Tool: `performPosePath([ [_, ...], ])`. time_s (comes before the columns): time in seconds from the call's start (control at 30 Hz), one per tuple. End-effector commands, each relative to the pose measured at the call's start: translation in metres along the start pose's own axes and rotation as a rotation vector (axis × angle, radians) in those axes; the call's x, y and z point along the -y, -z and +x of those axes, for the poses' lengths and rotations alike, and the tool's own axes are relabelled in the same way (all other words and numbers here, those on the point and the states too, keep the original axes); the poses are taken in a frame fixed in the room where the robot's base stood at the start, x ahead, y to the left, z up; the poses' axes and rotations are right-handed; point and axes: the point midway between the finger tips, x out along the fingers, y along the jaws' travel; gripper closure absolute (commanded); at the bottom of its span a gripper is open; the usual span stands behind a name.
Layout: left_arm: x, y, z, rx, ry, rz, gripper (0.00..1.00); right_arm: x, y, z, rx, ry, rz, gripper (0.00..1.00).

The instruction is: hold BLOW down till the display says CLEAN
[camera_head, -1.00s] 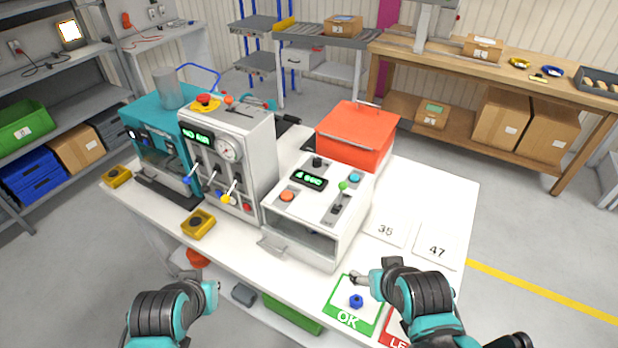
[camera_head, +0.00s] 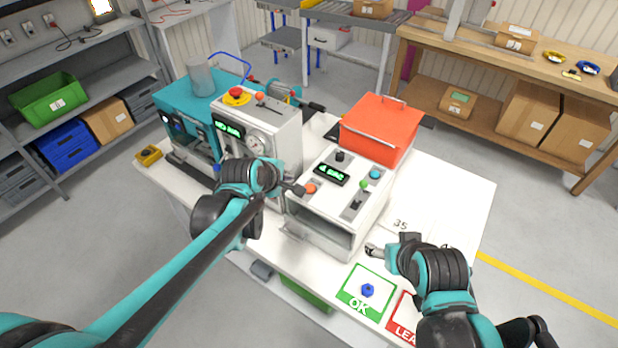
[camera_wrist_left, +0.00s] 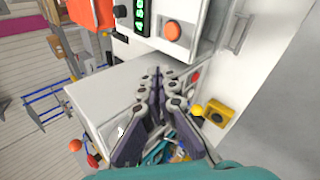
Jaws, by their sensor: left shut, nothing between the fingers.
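The white box machine (camera_head: 330,235) stands on the white table. Its sloped top carries an orange button (camera_head: 310,188), a small dark display (camera_head: 331,174) with green characters, a cyan button (camera_head: 376,173) and a green knob (camera_head: 364,184). No BLOW label is readable, nor is the display text. My left gripper (camera_head: 299,190) is shut and empty, its tips close by the orange button; contact is unclear. In the left wrist view, the orange button (camera_wrist_left: 172,30) lies just beyond the fingertips (camera_wrist_left: 163,72). My right gripper (camera_head: 374,250) hovers near the front right of the machine.
A grey machine with a gauge (camera_head: 256,143) and a teal machine (camera_head: 185,125) stand to the left, partly behind my left arm. An orange-red bin (camera_head: 380,135) stands behind the white box. A blue part (camera_head: 368,290) lies on the green OK card (camera_head: 350,302).

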Motion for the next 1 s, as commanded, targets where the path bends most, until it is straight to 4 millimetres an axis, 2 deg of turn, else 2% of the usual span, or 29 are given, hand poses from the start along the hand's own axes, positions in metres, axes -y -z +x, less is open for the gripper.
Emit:
performPosePath([
  [0.03,-0.015,-0.007,0.008,0.017,-0.006,-0.086,1.00,0.000,0.006,-0.009,0.000,0.000,0.000,0.32],
  [0.1,-0.027,-0.015,0.021,0.037,-0.011,-0.207,1.00,0.000,0.011,-0.015,0.000,0.000,0.000,0.32],
  [0.23,-0.042,-0.026,0.043,0.069,-0.016,-0.390,1.00,0.000,0.016,-0.022,0.000,0.000,0.000,0.32],
  [0.4,-0.051,-0.035,0.059,0.094,-0.015,-0.530,1.00,0.000,0.019,-0.027,0.000,0.000,0.000,0.32],
  [1.0,-0.048,-0.037,0.067,0.100,-0.014,-0.569,1.00,0.000,0.017,-0.025,0.000,0.000,0.000,0.32],
])
